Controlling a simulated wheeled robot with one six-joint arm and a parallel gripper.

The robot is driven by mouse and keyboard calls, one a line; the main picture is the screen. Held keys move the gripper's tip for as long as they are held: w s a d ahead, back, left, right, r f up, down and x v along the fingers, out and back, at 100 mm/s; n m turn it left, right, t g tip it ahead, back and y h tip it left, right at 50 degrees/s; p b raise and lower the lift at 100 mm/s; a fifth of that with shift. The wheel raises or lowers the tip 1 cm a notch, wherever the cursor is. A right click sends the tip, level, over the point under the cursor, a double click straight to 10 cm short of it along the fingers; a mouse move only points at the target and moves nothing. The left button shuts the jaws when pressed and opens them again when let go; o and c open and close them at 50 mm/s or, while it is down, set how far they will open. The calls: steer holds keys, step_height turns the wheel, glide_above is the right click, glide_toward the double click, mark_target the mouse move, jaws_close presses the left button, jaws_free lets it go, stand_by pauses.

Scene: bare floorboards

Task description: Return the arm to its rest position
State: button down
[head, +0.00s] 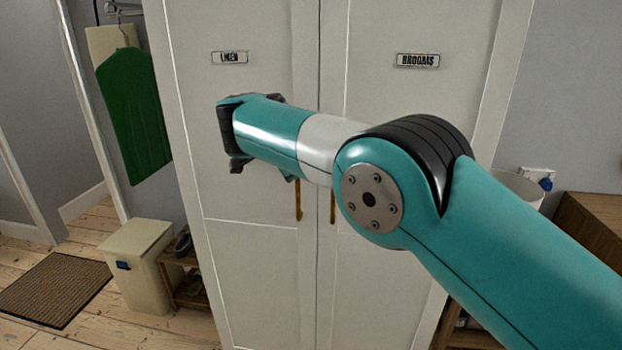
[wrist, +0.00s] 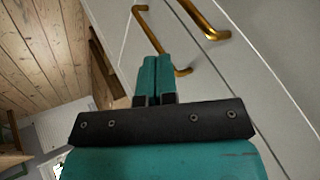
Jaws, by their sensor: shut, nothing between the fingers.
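My teal arm reaches across the head view from the lower right toward the white double-door cabinet (head: 258,270). My gripper (wrist: 154,66) is shut and empty in the wrist view, its two teal fingers together. The fingertips appear close to a brass handle (wrist: 150,30), but I cannot tell whether they touch it. In the head view the fingers are mostly hidden behind the wrist. The cabinet doors are closed, with a label reading LINEN (head: 230,57) on the left door and BROOMS (head: 417,60) on the right door.
A green garment (head: 134,115) hangs left of the cabinet. Below it stand a cream bin (head: 137,265) and a small shoe rack (head: 186,290). A brown mat (head: 52,289) lies on the floorboards. A wooden cabinet (head: 590,228) is at the right edge.

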steer(key=s+d+r+n+g+y, duration=0.1)
steer(key=d+r+n, duration=0.4)
steer(key=d+r, duration=0.1)
steer(key=s+d+r+n+g+y, duration=0.2)
steer(key=s+d+n, duration=0.5)
steer(key=s+d, duration=0.25)
steer(key=s+d+f+n+g+y, duration=0.2)
steer(key=s+n, duration=0.2)
steer(key=s, duration=1)
steer(key=s+d+f+n+g+y, duration=0.1)
steer(key=s+d+f+n+g, duration=0.1)
steer(key=s, duration=1.2)
steer(key=shift+s+d+f+n+y, duration=0.2)
steer(key=shift+d+n+y, duration=0.35)
steer(key=shift+n, duration=0.55)
steer(key=shift+d, duration=0.1)
